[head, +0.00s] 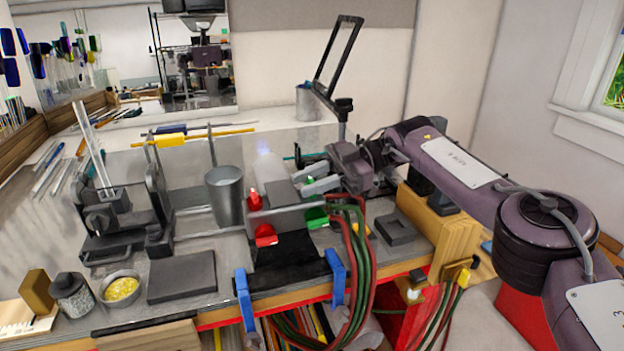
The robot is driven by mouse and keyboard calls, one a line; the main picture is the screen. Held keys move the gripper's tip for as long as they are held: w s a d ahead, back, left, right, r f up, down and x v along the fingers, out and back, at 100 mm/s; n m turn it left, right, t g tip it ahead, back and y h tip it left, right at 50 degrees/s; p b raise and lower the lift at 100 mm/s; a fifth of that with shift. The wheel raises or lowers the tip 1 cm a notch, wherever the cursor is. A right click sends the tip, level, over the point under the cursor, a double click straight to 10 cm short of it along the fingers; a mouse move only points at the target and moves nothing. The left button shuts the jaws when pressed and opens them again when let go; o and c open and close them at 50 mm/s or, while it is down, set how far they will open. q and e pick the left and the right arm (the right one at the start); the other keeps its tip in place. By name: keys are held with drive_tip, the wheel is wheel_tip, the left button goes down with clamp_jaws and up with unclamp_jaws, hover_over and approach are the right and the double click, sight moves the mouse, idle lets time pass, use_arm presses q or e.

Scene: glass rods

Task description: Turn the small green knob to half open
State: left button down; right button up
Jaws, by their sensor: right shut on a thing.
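The small green knob (309,181) shows as a bit of green at the upper right of the burner's valve panel, mostly hidden by my gripper. My right gripper (306,179) reaches in from the right, with its pale fingers shut on this knob. The knob's turned angle cannot be told. A larger green knob (316,216) sits just below, on the panel front. My left gripper is not in view.
A large red knob (265,235) and a small red knob (255,200) are on the panel's left. Red and green hoses (352,218) hang right of the panel. A metal cup (225,196) stands left. A flat dark block (182,277) lies in front.

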idle(0.4)
drive_tip(key=o, duration=1)
drive_tip(key=shift+c, duration=0.2)
drive_tip(key=shift+r, duration=0.1)
